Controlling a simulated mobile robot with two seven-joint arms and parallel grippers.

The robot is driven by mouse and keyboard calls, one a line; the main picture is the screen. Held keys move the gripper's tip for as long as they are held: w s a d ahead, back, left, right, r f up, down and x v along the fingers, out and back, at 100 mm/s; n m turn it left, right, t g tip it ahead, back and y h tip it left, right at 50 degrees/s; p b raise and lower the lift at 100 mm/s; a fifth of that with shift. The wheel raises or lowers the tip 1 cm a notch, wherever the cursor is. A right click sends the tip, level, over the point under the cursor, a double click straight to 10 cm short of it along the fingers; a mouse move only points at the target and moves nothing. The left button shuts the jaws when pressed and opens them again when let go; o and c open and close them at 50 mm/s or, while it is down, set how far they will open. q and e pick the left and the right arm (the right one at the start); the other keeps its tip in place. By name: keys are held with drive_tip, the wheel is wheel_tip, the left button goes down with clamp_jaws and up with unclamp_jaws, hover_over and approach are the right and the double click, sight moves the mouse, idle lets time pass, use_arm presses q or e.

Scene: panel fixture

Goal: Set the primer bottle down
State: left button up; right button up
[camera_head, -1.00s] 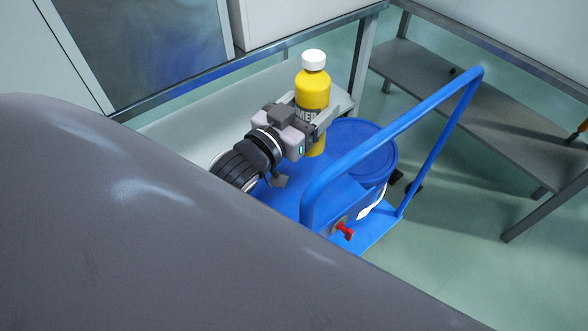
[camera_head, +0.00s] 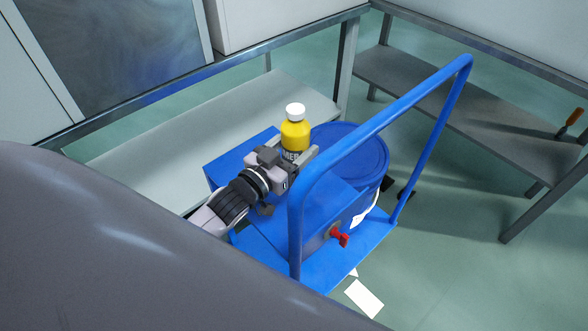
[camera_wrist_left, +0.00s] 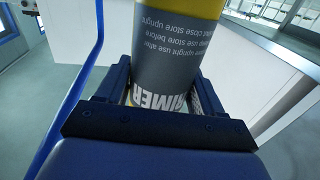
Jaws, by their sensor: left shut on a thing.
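The primer bottle (camera_head: 295,134) is yellow with a white cap and a grey label. It is upright. My left gripper (camera_head: 304,160) is shut on it around its label, low on the bottle. In the left wrist view the bottle (camera_wrist_left: 180,50) stands between the two fingers (camera_wrist_left: 160,95), with "PRIMER" partly readable on the label. The bottle's lower part is hidden by the gripper in the head view, so I cannot tell whether its base touches the blue surface below. My right gripper is not in view.
A blue cart with a tall handle (camera_head: 385,112) stands around and in front of the bottle. It carries a blue drum (camera_head: 358,150) and a blue box (camera_head: 235,155); a red valve (camera_head: 340,236) is at the front. A grey shelf (camera_head: 480,118) is at right.

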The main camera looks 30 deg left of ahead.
use_arm(q)
drive_tip(key=shift+f, duration=0.85)
wheel_tip(320, 180, down, 4)
drive_tip(key=shift+r+b, duration=0.2)
drive_tip(key=shift+b, duration=0.5)
drive_tip(key=shift+f, duration=0.25)
drive_tip(key=shift+f, duration=0.1)
drive_tip(key=o, duration=1.3)
drive_tip(key=shift+f, duration=0.1)
